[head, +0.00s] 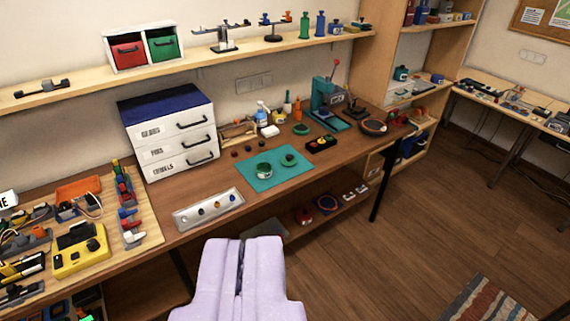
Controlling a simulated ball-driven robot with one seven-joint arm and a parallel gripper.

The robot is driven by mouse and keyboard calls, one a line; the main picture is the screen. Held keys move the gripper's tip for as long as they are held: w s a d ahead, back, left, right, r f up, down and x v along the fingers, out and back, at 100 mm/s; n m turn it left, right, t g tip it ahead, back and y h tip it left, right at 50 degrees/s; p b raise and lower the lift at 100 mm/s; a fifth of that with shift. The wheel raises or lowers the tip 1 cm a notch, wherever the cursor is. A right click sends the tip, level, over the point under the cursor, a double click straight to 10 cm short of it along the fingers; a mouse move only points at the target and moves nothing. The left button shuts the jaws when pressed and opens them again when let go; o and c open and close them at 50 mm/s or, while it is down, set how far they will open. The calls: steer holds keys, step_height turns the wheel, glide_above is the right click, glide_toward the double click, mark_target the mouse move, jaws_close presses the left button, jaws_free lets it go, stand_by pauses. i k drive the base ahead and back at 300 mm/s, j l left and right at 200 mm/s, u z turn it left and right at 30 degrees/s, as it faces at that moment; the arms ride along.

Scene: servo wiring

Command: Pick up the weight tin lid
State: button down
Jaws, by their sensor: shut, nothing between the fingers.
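A teal mat (262,186) lies on the workbench. A round green tin (264,171) stands on its left part. A flat green round piece with a small dark knob, which looks like the weight tin lid (289,160), lies on the mat to the right of the tin, apart from it. My lavender gripper (242,241) is at the bottom centre of the head view, in front of the bench edge. Its two fingers are together with nothing between them. It is well short of the mat and touches neither the tin nor the lid.
A metal strip with several small knobs (209,210) lies left of the mat. A black tray (321,144) and another green round piece (301,129) are behind it. White drawers (170,140) stand at the back left, a green press (326,100) at the back right. A shelf (220,59) runs above.

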mark_target(289, 160)
steer(key=i+z, duration=0.1)
steer(key=i, duration=0.45)
steer(key=i+z, duration=0.15)
steer(key=i, duration=0.4)
steer(key=i+j+z, duration=0.1)
steer(key=i, duration=0.45)
steer(key=i+j+z, duration=0.15)
steer(key=i, duration=0.35)
steer(key=i+j+z, duration=0.1)
steer(key=i, duration=0.45)
steer(key=i+j+z, duration=0.15)
steer(key=i+j, duration=0.2)
steer(key=i, duration=0.15)
